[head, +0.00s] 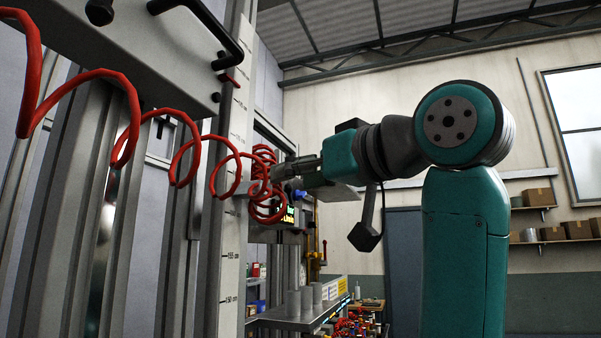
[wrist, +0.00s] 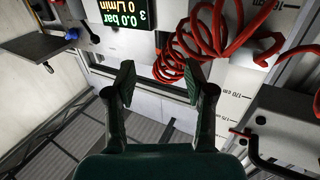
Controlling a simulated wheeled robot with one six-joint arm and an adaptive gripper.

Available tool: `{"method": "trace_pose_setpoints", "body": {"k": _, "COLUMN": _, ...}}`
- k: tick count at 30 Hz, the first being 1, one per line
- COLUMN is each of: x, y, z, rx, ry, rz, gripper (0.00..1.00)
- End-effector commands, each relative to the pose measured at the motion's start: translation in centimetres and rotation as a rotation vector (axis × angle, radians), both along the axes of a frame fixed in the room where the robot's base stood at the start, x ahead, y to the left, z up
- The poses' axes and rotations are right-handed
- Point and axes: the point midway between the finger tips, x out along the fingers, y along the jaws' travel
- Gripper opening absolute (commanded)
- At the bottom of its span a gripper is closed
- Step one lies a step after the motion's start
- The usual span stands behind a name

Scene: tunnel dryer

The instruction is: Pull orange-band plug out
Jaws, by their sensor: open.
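No orange-banded plug can be made out in either view. A red coiled hose (head: 262,185) hangs across the head view, its coils bunched close to my gripper (head: 292,168). The hose also shows in the wrist view (wrist: 215,48), above and to the right of the fingers. In the wrist view my gripper (wrist: 160,84) is open, its two dark green finger pads apart with nothing between them. A small display (wrist: 124,13) reading 0.0 bar and 0 L/min is just above the fingers. It shows partly behind the hose in the head view (head: 287,215).
A grey box with a black handle (head: 225,45) fills the upper left of the head view. A strip with centimetre marks (head: 234,150) stands upright beside it. A shelf with grey cylinders (head: 293,303) is lower down.

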Motion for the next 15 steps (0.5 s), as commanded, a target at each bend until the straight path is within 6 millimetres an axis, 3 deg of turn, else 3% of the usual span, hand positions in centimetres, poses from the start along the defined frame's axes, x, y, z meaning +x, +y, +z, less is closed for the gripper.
{"method": "trace_pose_setpoints", "body": {"k": 5, "x": -0.4, "y": 0.4, "z": 0.8, "rx": -0.009, "ry": -0.004, "rz": 0.004, "gripper": 0.54}}
{"method": "trace_pose_setpoints", "body": {"k": 15, "x": 3.2, "y": 3.8, "z": 0.7, "rx": -0.008, "ry": -0.002, "rz": 0.006, "gripper": 0.54}}
